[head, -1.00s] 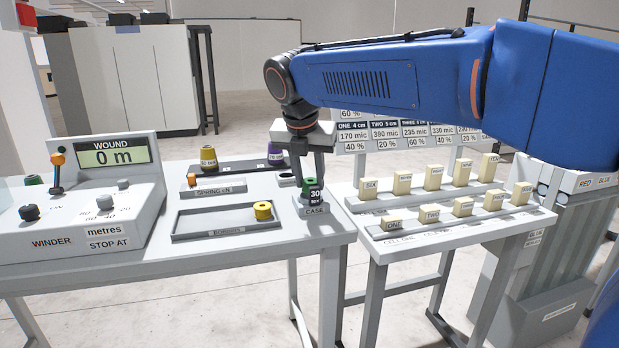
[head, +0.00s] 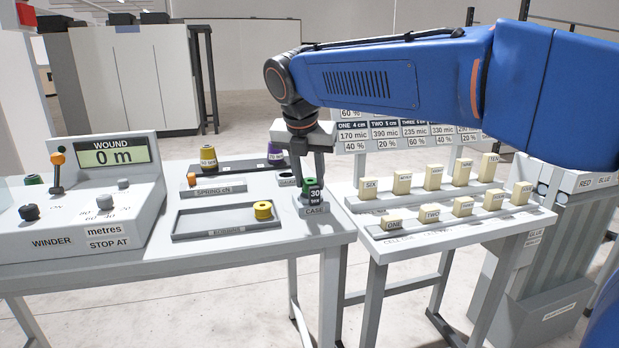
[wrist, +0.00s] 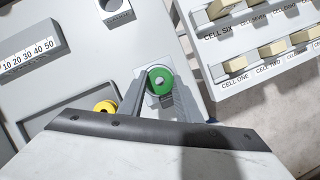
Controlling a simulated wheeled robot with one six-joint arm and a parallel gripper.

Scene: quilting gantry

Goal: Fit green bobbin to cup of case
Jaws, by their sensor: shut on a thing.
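The green bobbin (wrist: 160,80) is between my gripper's fingers in the wrist view, seen from above with its centre hole showing. In the head view my gripper (head: 315,178) points down over the case (head: 314,211) at the right end of the bench and is shut on the bobbin. The bobbin's green edge (head: 309,182) shows above a dark label reading 30. It is at the cup of the case, roughly upright. The fingers hide part of the cup, so I cannot tell how deep the bobbin sits.
A yellow bobbin (head: 263,210) sits in a shallow tray (head: 190,236) left of the case. The winder (head: 80,215) stands at the far left. A rack of cream blocks (head: 430,213) is to the right, across a narrow gap. A gauge (head: 288,179) lies just behind.

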